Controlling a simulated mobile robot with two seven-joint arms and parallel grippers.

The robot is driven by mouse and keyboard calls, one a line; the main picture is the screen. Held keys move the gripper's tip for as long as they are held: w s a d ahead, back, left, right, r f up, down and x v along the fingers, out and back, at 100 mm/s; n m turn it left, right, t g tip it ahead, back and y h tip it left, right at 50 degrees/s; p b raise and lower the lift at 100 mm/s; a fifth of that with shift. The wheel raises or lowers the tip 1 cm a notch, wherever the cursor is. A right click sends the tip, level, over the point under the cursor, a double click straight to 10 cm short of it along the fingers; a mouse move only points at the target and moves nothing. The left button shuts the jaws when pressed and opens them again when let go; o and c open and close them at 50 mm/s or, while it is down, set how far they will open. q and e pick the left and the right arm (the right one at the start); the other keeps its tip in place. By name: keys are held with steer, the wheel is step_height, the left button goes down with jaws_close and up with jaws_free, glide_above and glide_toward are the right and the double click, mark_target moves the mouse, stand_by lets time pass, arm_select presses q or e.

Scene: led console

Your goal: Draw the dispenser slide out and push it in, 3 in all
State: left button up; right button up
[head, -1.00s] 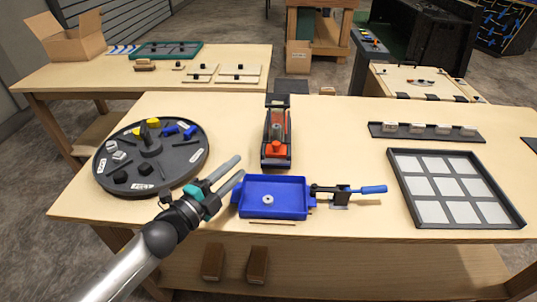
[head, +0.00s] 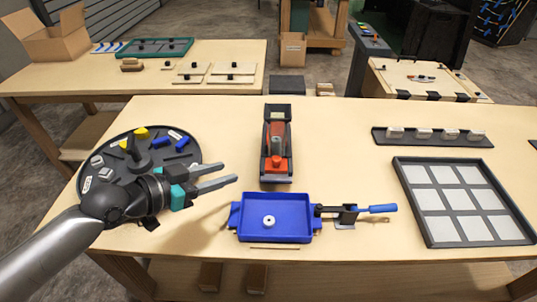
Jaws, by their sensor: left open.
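The dispenser (head: 277,140) is a dark upright-railed unit with an orange-red slide (head: 276,162) at its near end, at the middle of the table. A blue tray (head: 290,231) stands in front of it and holds one small white ring-shaped piece (head: 269,221). My left gripper (head: 230,182) is open and empty, left of the dispenser's near end and above the tray's left back side. Its fingers point right, toward the slide, and are apart from it. My right gripper is not in view.
A round dark turntable (head: 95,186) with coloured pieces lies under and behind my left arm. A blue-handled clamp (head: 380,208) sits right of the tray. A gridded panel (head: 430,232) and a dark rack (head: 435,142) with white blocks are at the right.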

mark_target(273, 161)
arm_select(q)
steer(key=x, duration=0.7)
steer(key=b+x, duration=0.1)
steer(key=x, duration=0.7)
steer(key=shift+s+d+b, duration=0.15)
steer(key=shift+d+b, duration=0.15)
jaws_close()
steer(key=shift+f, duration=0.1)
stand_by(1.0)
